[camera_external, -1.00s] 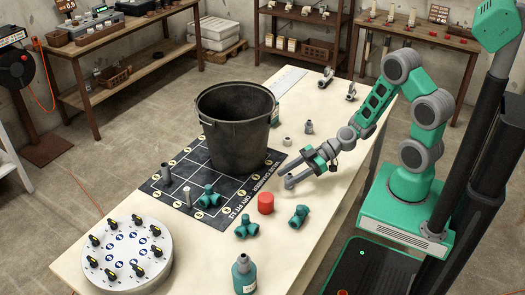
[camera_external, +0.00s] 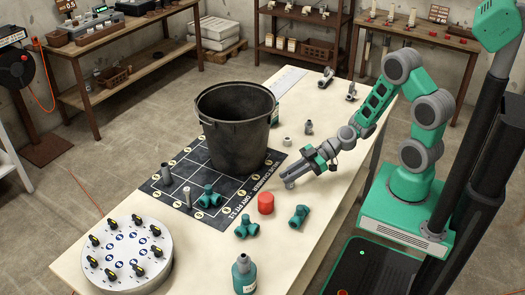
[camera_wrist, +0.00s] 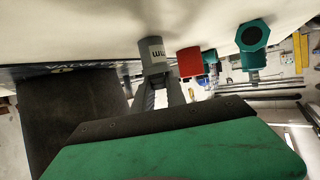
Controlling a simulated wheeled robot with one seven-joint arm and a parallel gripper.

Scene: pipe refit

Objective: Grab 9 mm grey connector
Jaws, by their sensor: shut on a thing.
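My gripper (camera_external: 290,178) is low over the white table, just right of the dark mat. Its fingers are shut on a small grey connector (camera_wrist: 153,55), which shows between the fingertips in the wrist view. Letters like "mm" show on its side; the number is not readable. In the external view the connector (camera_external: 289,185) is a small grey piece at the fingertips, at or very near the table top.
A black bucket (camera_external: 236,130) stands on the dark gridded mat (camera_external: 229,213). A red cylinder (camera_external: 266,203) and teal fittings (camera_external: 299,216) (camera_external: 247,226) are nearby. A teal bottle (camera_external: 244,274) and a round dial stand (camera_external: 127,255) are at the front. Grey pieces (camera_external: 309,127) lie behind.

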